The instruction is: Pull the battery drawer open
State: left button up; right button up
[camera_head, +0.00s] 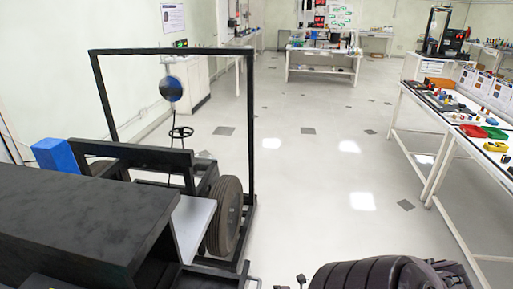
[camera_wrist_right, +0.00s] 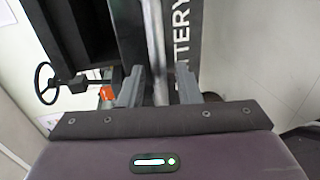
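In the right wrist view, a dark panel (camera_wrist_right: 182,15) carries white lettering that reads "...TTERY", partly hidden. A pale upright bar (camera_wrist_right: 156,45) stands in front of it, perhaps the drawer's handle. My right gripper (camera_wrist_right: 159,88) has its two grey fingers spread, one on each side of the bar's lower part. I cannot tell whether either finger touches it. In the head view, the black chassis rig (camera_head: 65,215) fills the lower left. The drawer front cannot be made out there. My left gripper is not in view.
The rig has a tall black frame (camera_head: 170,50), a tyre (camera_head: 225,215), a steering wheel (camera_head: 181,133) and a blue box (camera_head: 56,155). A white table (camera_head: 420,108) with parts stands at the right. The floor between is clear.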

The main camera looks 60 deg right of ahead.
jog(key=v, duration=0.7)
jog(key=shift+s, duration=0.3)
jog(key=shift+d, duration=0.1)
jog(key=s+f+m+g+h, duration=0.2)
jog(key=s+f+m+h, duration=0.15)
jog(key=f+m, duration=0.45)
jog(key=s+f+m+g+h, duration=0.2)
jog(key=f+m+g+h, duration=0.15)
jog(key=f, duration=0.75)
jog(key=s+a+f+m+g, duration=0.4)
jog(key=a+f, duration=0.3)
jog(key=a, duration=0.3)
jog(key=s+a+f+m+g+y, duration=0.1)
jog(key=s+a+f+m+g, duration=0.3)
jog(key=a+f, duration=0.3)
jog(key=a, duration=0.4)
jog(key=shift+f, duration=0.3)
jog(key=shift+s+m, duration=0.25)
